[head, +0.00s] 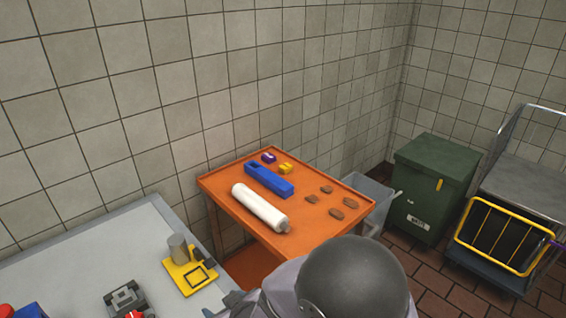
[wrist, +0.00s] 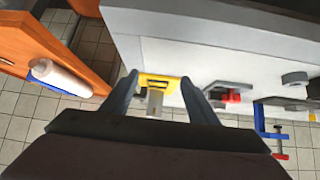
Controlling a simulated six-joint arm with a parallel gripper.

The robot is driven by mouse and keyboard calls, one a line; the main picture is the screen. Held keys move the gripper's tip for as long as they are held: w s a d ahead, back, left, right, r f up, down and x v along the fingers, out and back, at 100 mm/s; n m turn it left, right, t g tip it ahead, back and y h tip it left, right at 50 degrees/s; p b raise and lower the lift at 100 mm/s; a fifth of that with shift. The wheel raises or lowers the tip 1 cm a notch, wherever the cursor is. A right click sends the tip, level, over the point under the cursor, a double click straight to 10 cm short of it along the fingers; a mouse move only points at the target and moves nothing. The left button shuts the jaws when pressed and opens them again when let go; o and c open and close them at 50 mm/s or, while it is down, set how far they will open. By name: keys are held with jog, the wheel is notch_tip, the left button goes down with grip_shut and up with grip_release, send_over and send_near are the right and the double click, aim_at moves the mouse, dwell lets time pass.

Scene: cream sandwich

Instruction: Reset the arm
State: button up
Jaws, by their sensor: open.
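My gripper (wrist: 158,79) shows in the wrist view with its two fingers spread apart and nothing between them. Beyond the fingers, a yellow base with a grey cylinder (wrist: 155,100) sits near the grey bench's edge. In the head view my arm's rounded dark joint fills the bottom centre, and my gripper is not clearly visible there. The yellow base (head: 190,278) with its upright grey cylinder (head: 178,247) stands on the grey bench (head: 90,258). On the orange table (head: 330,232) lie a white tube (head: 258,207), a blue block (head: 268,180) and several brown biscuits (head: 337,213).
A small purple piece (head: 268,157) and a yellow piece (head: 286,168) lie at the table's back. A grey device (head: 125,298) is on the bench. A green cabinet (head: 430,185) and a cart (head: 520,190) stand at right. A tiled wall runs behind.

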jog(key=s+d+m+g+h, duration=0.25)
jog(key=d+m+h, duration=0.25)
jog(key=d, duration=1.6)
jog(key=s+d+r+m+g+h, duration=0.1)
jog(key=s+d+r+m+g, duration=0.2)
jog(key=s+d, duration=0.7)
jog(key=shift+s+d+m+g, duration=0.2)
jog(key=shift+d+m+g, duration=0.1)
jog(key=shift+g, duration=0.55)
